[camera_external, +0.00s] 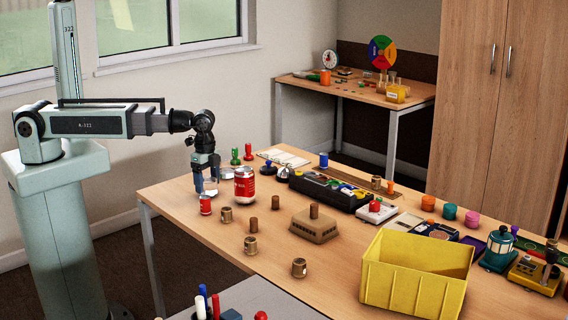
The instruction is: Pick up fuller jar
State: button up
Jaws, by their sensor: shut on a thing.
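My gripper (206,178) points down at the far left end of the wooden table. It is shut on a small, pale, glassy thing (210,190) that looks like a jar. The fingers cover part of it, and its fill level is too small to tell. I cannot tell whether it touches the table. A red and white can (244,184) stands just right of my gripper, and a smaller red can (205,205) stands in front of it. No second jar can be made out clearly near my gripper.
Several brown and brass cylinders (250,245) stand on the near left part of the table (185,205). A brown block (314,226), a black tray (330,192) and a yellow bin (415,275) lie to the right. Red and green pegs (235,156) stand behind my gripper.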

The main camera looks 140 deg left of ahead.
notch_tip(320, 180, up, 9)
dwell(1.0)
